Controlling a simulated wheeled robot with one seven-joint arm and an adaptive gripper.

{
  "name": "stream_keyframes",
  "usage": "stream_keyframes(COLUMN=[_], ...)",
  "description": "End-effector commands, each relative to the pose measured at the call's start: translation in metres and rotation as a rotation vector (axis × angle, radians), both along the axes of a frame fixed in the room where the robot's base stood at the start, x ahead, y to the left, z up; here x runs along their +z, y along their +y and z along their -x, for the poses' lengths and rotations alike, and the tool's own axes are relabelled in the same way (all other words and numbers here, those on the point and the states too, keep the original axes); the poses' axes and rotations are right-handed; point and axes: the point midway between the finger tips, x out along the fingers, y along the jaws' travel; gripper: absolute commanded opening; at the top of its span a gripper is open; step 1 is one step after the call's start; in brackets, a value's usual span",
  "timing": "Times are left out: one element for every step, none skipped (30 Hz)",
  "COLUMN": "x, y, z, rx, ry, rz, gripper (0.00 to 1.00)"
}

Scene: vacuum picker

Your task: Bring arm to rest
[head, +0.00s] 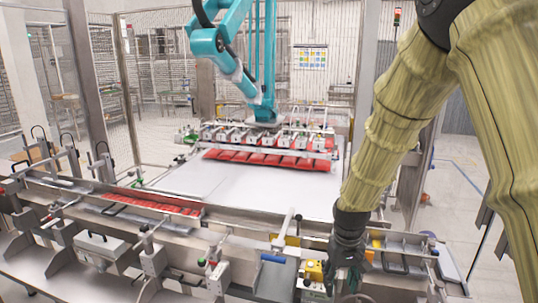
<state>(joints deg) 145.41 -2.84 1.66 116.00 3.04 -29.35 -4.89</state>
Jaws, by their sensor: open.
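My arm, in a yellow-green fabric sleeve, comes down from the upper right of the head view. My gripper (345,278) is at the lower right, dark and pointing down, low over the front machine rail. It is beside a small yellow control box (314,271) with a dark button. The fingertips are small and partly lost among the dark machine parts, and I see nothing held between them.
A teal robot arm (262,70) holds a vacuum picker head (265,138) over red packs (270,160) on a white surface (230,190). Red pieces (155,204) lie in the front conveyor channel. Metal rails and brackets crowd the front; a fence post (93,85) stands left.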

Motion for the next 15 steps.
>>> stream_keyframes(x=[-0.012,-0.018,-0.027,-0.035,-0.042,-0.053,-0.062,-0.072,-0.086,-0.097,-0.110,-0.127,-0.141,-0.154,-0.171], y=[-0.001,-0.002,-0.002,-0.003,-0.004,-0.005,-0.006,-0.007,-0.008,-0.009,-0.010,-0.011,-0.012,-0.013,-0.015], z=[0.004,0.006,0.009,0.011,0.013,0.017,0.021,0.024,0.030,0.035,0.041,0.049,0.056,0.063,0.073], rx=[-0.002,-0.004,-0.006,-0.007,-0.009,-0.011,-0.013,-0.015,-0.018,-0.021,-0.023,-0.027,-0.030,-0.034,-0.038], ry=[0.005,0.004,0.004,0.004,0.004,0.004,0.006,0.006,0.006,0.007,0.009,0.009,0.010,0.010,0.010], rz=[-0.001,-0.001,-0.001,-0.001,-0.001,-0.002,-0.001,-0.001,-0.002,-0.002,-0.002,-0.002,-0.003,-0.003,-0.003], gripper=[0.48,0.48,0.48,0.48,0.48,0.48,0.48,0.48,0.48,0.48,0.48,0.48,0.48,0.48,0.48])
